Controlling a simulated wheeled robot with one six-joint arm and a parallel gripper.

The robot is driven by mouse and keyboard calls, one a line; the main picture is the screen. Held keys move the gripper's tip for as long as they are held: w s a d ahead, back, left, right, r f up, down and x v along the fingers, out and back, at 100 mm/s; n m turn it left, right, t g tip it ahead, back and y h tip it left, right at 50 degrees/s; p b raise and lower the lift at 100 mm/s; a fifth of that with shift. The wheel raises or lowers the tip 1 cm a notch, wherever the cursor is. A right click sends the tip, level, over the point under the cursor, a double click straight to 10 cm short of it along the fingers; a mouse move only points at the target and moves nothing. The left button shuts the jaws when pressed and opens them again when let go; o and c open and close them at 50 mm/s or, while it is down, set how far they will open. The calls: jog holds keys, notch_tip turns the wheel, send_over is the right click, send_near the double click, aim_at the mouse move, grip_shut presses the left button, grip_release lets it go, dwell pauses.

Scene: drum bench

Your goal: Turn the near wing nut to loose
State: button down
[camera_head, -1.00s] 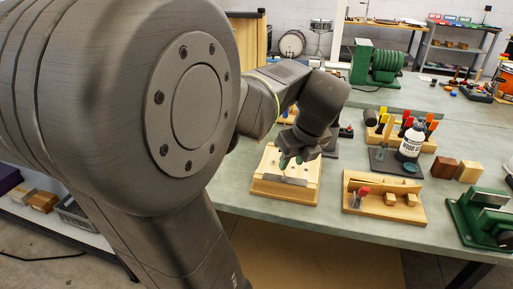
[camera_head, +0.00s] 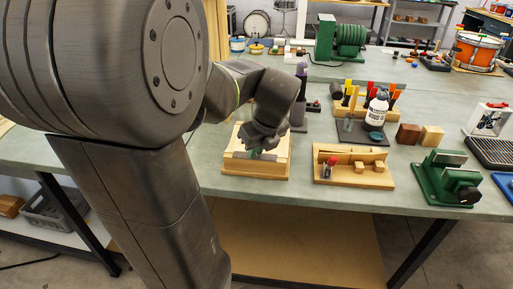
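A light wooden board (camera_head: 255,175) with a raised back and side edges lies near the front edge of the green-grey bench. A metal strip (camera_head: 240,156) shows on it. My gripper (camera_head: 257,152) points down over the middle of this board, with greenish fingertips low at the board. The near wing nut is hidden or too small to make out under my gripper. I cannot tell whether the fingers are open or shut, or whether they touch anything.
Right of the board is a wooden fixture (camera_head: 352,178) with a red-topped part and small blocks. A white bottle (camera_head: 377,108), a tool rack with coloured handles, wood blocks (camera_head: 408,134) and a green vise (camera_head: 445,178) stand farther right. Bench front is clear.

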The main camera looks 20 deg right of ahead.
jog(key=shift+r+n+p, duration=0.1)
jog(key=shift+n+p, duration=0.2)
jog(key=shift+p, duration=0.15)
